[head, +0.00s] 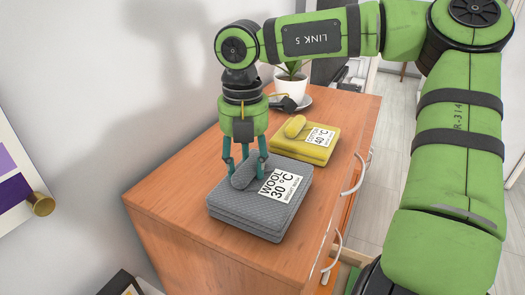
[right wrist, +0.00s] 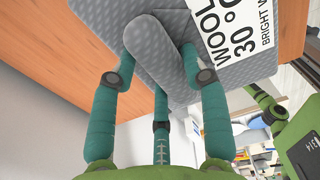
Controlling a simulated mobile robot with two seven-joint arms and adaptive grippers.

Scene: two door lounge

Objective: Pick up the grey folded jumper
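The grey folded jumper (head: 236,212) lies flat on the wooden cabinet. It has a rolled grey bulge on top and a white label reading wool, 30 °C. My right gripper (head: 245,167) points down at the bulge, its teal fingers on either side of it. In the right wrist view the fingers (right wrist: 160,62) flank the bulge closely, and the jumper (right wrist: 115,14) fills the top. I cannot tell whether the fingers press on it. My left gripper is not in view.
A yellow folded garment (head: 316,154) with a cotton 40 °C label lies just behind the jumper. A potted plant (head: 291,84) and saucer stand farther back. The wooden cabinet (head: 170,200) has bare top to the left; a wall rises beyond it.

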